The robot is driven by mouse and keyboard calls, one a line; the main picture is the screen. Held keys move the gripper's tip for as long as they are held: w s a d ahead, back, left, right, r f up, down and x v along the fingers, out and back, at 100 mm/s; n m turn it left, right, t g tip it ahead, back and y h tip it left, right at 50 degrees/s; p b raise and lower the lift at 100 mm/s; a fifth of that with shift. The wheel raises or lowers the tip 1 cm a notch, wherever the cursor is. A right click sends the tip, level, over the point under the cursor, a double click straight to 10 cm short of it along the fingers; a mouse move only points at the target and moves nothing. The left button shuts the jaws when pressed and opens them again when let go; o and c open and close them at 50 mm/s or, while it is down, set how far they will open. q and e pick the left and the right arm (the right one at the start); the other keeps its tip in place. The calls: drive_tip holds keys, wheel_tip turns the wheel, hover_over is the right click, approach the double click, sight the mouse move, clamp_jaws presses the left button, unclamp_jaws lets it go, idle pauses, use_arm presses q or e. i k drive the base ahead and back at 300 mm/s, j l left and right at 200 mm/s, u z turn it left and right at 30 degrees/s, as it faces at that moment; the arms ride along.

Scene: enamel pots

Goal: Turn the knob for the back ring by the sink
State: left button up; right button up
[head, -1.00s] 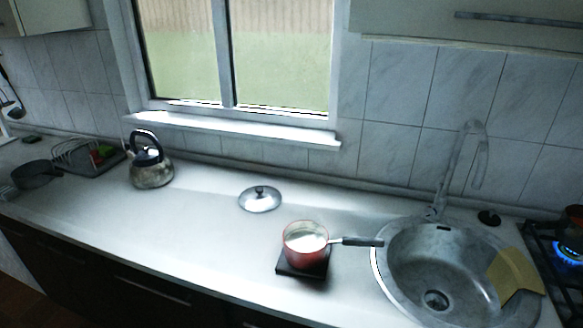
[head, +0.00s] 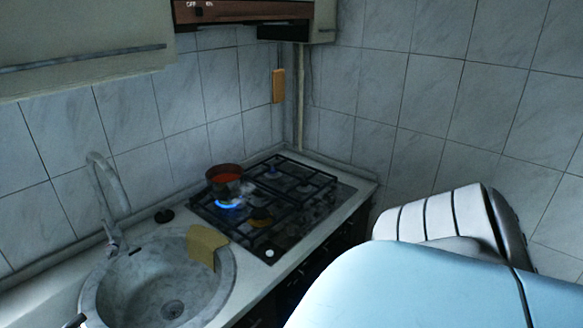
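The gas hob (head: 325,182) stands to the right of the sink. Its back ring by the sink burns with a blue flame (head: 231,204). A dark pot with red contents (head: 225,176) sits over or just behind that flame. The hob's control knobs cannot be made out clearly; its front side is dim. A small white round spot (head: 269,253) shows at the hob's near left corner. Neither of my grippers is in view. A large pale blue and white part of my own arm fills the lower right and hides what lies behind it.
The round sink (head: 100,290) has a tall tap (head: 108,200) at its back left. A tan cloth or board (head: 203,243) lies over its right rim. A small black round object (head: 164,215) is behind the sink. A hood (head: 240,12) hangs above. Tiled walls close the corner.

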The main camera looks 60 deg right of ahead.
sight(290, 232)
drive_tip(key=z, duration=2.05)
